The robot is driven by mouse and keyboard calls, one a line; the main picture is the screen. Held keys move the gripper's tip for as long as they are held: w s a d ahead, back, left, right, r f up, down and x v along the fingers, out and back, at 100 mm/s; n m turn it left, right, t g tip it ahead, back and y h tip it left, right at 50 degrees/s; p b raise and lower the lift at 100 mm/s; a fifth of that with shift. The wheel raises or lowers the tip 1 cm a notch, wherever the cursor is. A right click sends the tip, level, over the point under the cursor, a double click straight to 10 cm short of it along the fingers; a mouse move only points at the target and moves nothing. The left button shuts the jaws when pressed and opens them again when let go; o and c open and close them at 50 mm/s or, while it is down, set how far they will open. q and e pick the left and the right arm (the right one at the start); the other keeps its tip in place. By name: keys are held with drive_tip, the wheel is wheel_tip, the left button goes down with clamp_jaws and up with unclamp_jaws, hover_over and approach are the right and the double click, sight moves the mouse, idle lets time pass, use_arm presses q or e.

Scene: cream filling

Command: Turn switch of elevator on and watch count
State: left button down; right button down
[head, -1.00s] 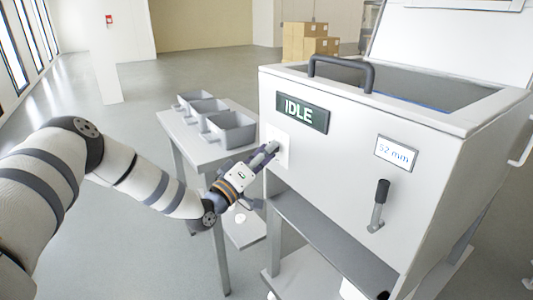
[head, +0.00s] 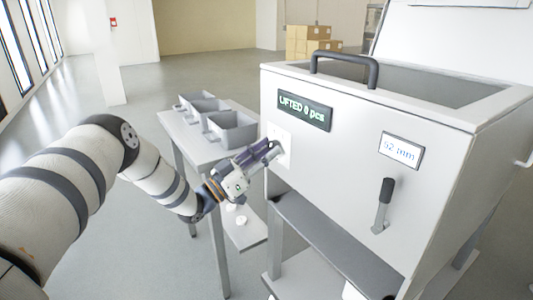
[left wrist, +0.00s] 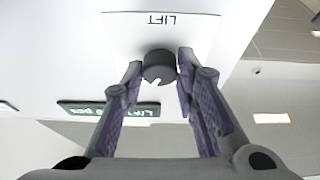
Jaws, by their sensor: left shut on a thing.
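The elevator switch is a dark round knob (left wrist: 158,66) with a white pointer mark, on a white plate labelled LIFT (left wrist: 190,30), upside down in the left wrist view. My left gripper (head: 272,150) is at this plate on the front of the white machine (head: 340,150), its fingers on both sides of the knob and shut on it. In the head view the gripper hides the knob. The count display (head: 304,111) reads "LIFTED 0 pcs" in green; it also shows in the left wrist view (left wrist: 100,110). My right gripper is not in view.
A grey table (head: 190,140) with three grey bins (head: 232,130) stands left of the machine. Small white round pieces (head: 241,220) are on a low shelf. The machine has a black lever (head: 384,200) and a "52 mm" display (head: 402,150). Boxes (head: 308,42) stand behind.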

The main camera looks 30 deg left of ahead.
use_arm(q)
drive_tip(key=shift+m+g+h, duration=0.3)
drive_tip(key=shift+m+h, duration=0.2)
drive_tip(key=shift+m, duration=0.5)
drive_tip(key=c, duration=1.2)
unclamp_jaws()
drive_tip(key=shift+c, duration=0.2)
drive_tip(key=v, duration=1.2)
